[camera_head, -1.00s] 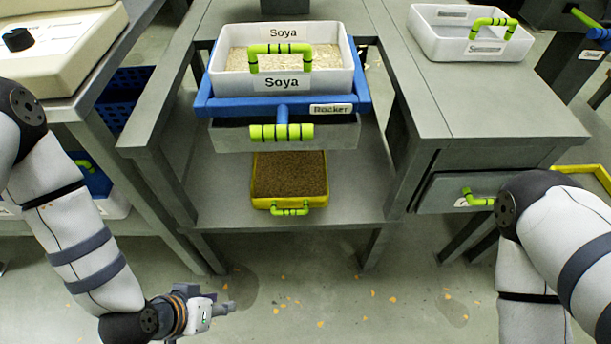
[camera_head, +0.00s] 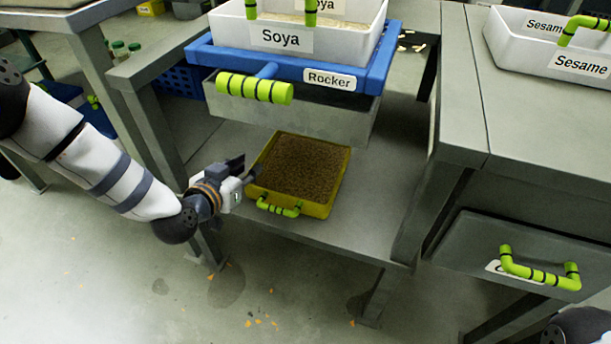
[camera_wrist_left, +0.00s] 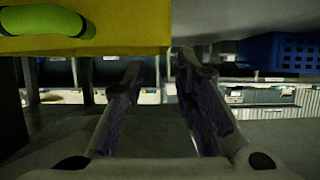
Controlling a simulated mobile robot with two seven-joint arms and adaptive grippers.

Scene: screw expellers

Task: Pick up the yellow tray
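The yellow tray (camera_head: 318,209) is filled with brown grains and sits on the grey lower shelf under the rocker. A green handle (camera_head: 278,208) with black bands is on its front side. My left gripper (camera_head: 246,170) is beside the tray's left edge, close to it; I cannot tell whether it touches. In the left wrist view the two fingers (camera_wrist_left: 160,78) are apart with nothing between them. The tray's yellow wall (camera_wrist_left: 130,28) and green handle (camera_wrist_left: 45,20) fill the upper left there. My right gripper is out of view.
White Soya (camera_head: 280,40) and Sesame (camera_head: 580,62) trays stand above. A table leg (camera_head: 155,130) stands left of my gripper. Bare shelf (camera_head: 370,215) lies right of the tray.

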